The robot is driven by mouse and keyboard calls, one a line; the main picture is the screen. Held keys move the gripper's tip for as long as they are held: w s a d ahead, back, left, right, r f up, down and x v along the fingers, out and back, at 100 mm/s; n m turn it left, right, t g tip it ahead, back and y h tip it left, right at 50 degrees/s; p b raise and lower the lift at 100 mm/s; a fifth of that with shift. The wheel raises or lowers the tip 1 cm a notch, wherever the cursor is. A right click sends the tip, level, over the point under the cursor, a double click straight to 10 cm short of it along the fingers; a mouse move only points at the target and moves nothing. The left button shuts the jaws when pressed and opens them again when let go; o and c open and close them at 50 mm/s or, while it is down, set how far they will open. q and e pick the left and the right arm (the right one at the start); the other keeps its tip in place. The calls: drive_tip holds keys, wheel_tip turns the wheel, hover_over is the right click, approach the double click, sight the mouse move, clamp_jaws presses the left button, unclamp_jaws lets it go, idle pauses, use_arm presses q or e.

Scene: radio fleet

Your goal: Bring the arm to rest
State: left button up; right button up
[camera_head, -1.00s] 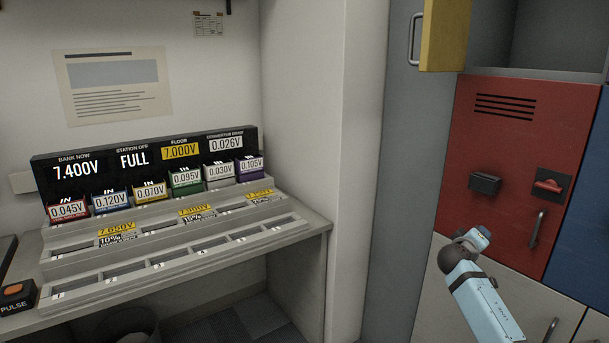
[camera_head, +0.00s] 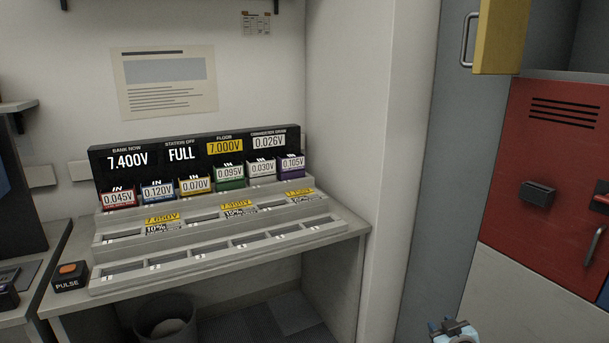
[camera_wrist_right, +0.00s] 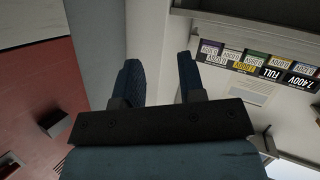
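My right gripper (camera_head: 453,328) shows only as a small light-blue and dark tip at the bottom edge of the head view, right of centre; most of the arm is out of frame. In the right wrist view its two dark fingers (camera_wrist_right: 159,82) stand apart with nothing between them. It is open and clear of the bench. My left gripper is in neither view.
A grey bench (camera_head: 300,246) carries a stepped rack with several coloured voltage modules before a black display (camera_head: 130,181) reading 7.400V and FULL. A PULSE button box (camera_head: 70,277) sits left. A bin (camera_head: 166,318) stands below. Red locker (camera_head: 555,170) and yellow panel (camera_head: 501,35) are right.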

drive_tip(key=s+a+f+g+y, duration=0.1)
drive_tip(key=s+a+f, duration=0.3)
drive_tip(key=s, duration=0.8)
drive_tip(key=s+a+f+g+y, duration=0.1)
drive_tip(key=s+a+f, duration=0.1)
drive_tip(key=s+a, duration=0.65)
drive_tip(key=s+a+f+g+y, duration=0.1)
drive_tip(key=s+a+f+g, duration=0.15)
drive_tip(key=s, duration=1.15)
use_arm(q)
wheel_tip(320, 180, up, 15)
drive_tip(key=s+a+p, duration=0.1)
drive_tip(key=p, duration=1.9)
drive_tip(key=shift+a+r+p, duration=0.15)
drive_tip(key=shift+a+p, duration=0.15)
use_arm(e)
wheel_tip(320, 180, up, 15)
drive_tip(key=s+t, duration=0.1)
drive_tip(key=shift+s+d+m, duration=0.15)
drive_tip(key=shift+d+m, duration=0.15)
drive_tip(key=shift+d, duration=0.05)
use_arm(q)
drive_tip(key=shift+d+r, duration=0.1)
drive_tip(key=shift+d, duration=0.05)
use_arm(e)
drive_tip(key=shift+r, duration=0.1)
